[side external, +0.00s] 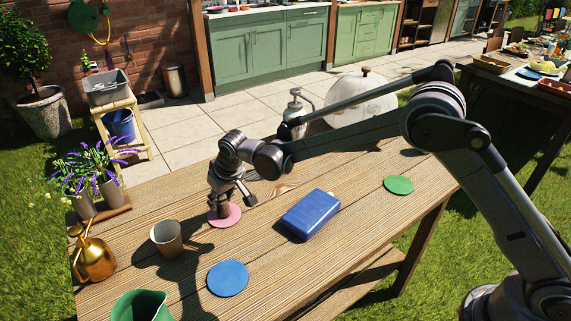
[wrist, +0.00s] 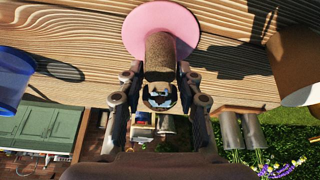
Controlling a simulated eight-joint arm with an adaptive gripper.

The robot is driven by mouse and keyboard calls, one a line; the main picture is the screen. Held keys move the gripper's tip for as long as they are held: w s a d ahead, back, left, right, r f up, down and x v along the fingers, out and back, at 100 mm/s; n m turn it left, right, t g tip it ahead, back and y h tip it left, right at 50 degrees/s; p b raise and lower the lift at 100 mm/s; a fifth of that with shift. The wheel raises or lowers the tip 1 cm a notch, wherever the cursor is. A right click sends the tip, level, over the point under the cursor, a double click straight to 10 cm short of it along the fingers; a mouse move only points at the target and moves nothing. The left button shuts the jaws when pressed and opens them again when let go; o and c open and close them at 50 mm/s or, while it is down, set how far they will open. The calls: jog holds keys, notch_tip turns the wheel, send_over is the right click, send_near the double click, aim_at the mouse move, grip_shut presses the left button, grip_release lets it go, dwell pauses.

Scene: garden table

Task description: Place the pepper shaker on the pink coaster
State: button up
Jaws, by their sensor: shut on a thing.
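The pink coaster (side external: 230,219) lies on the wooden table below my gripper (side external: 230,198) in the side view. In the wrist view the coaster (wrist: 150,17) is at the top. The pepper shaker (wrist: 160,54), a cylinder with a dark speckled body and a shiny end, is between the two fingers of my gripper (wrist: 160,77), which are shut on it. Its far end overlaps the coaster in the wrist view. I cannot tell whether it touches the coaster. In the side view my gripper mostly hides the shaker.
A blue case (side external: 311,214) lies right of the coaster. A brown cup (side external: 167,239) stands to its left front. A blue coaster (side external: 228,278), a green coaster (side external: 398,184), a green container (side external: 140,306), a gold watering can (side external: 93,256) and a metal pump bottle (side external: 294,108) are also on the table.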

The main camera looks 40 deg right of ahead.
jog(key=o, duration=1.2)
jog(key=v, duration=1.2)
jog(key=s+d+r, duration=0.5)
jog(key=d, duration=0.2)
jog(key=s+d+r+m+t, duration=0.1)
jog(key=s+d+r+t, duration=0.15)
jog(key=s+d, duration=1)
jog(key=s+d+f+m+h, duration=0.1)
jog(key=s+d+f, duration=0.3)
jog(key=s, duration=0.5)
jog(key=shift+s+d, duration=0.25)
jog(key=shift+s, duration=0.15)
jog(key=shift+f, duration=0.1)
